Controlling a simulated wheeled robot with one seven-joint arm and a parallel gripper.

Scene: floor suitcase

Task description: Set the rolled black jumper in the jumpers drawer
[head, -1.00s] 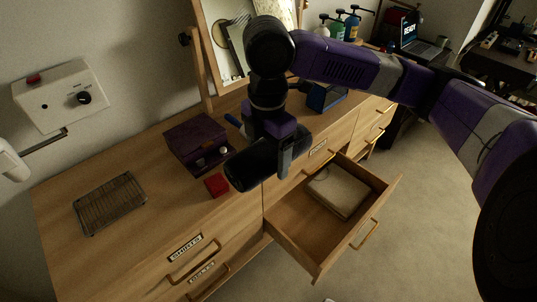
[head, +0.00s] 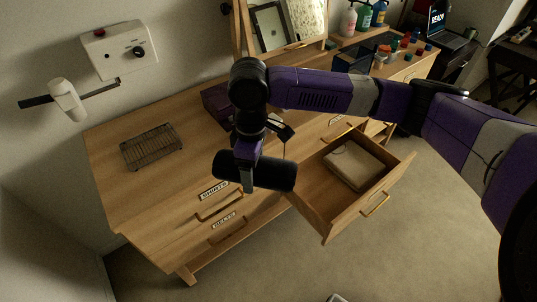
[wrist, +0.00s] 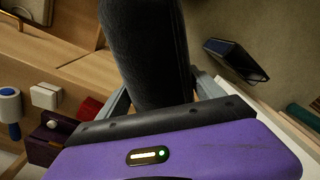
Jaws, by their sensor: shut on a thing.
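My gripper (head: 248,178) is shut on the rolled black jumper (head: 275,172), a thick dark roll lying roughly level. In the head view the roll shows near the dresser's front edge, left of the open drawer (head: 325,222). It is held up in the air, and its height is hard to tell. In the wrist view the roll (wrist: 145,50) runs up between the fingers of my gripper (wrist: 165,90). The open drawer holds a folded beige garment (head: 352,164) towards its right, with bare floor on its left side. No readable label shows on that drawer.
The wooden dresser (head: 120,200) has labelled shut drawers with handles at front left. A wire rack (head: 151,147) and a purple box (head: 214,102) stand on top. A red block (wrist: 90,108) shows in the wrist view. A mirror and bottles stand at the back. Carpet (head: 400,250) is clear at right.

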